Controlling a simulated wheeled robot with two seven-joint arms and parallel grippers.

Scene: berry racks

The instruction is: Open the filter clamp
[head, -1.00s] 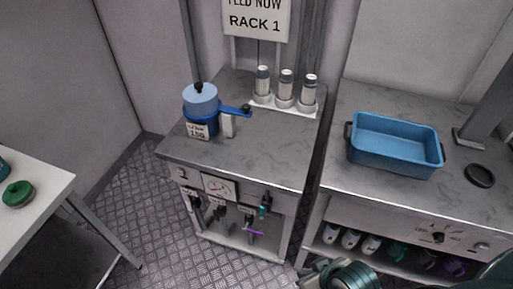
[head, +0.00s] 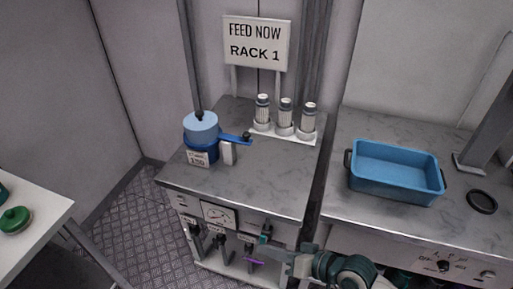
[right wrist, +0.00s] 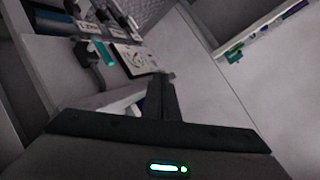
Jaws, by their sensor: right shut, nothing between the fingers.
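A blue filter housing (head: 201,128) with a light-blue top and black knob stands on the rack 1 counter. My right gripper (head: 272,249) is low at the cabinet's front, below and right of the housing, shut and empty. Its shut fingers (right wrist: 161,84) also show in the right wrist view, near a teal-handled valve (right wrist: 105,53). My left gripper is out of view.
Three capped cylinders (head: 286,116) stand in a holder behind the lever. The cabinet front (head: 219,215) carries a dial plate and several valves, one with a purple handle (head: 253,262). A blue tub (head: 395,190) sits on the right counter. The near countertop is clear.

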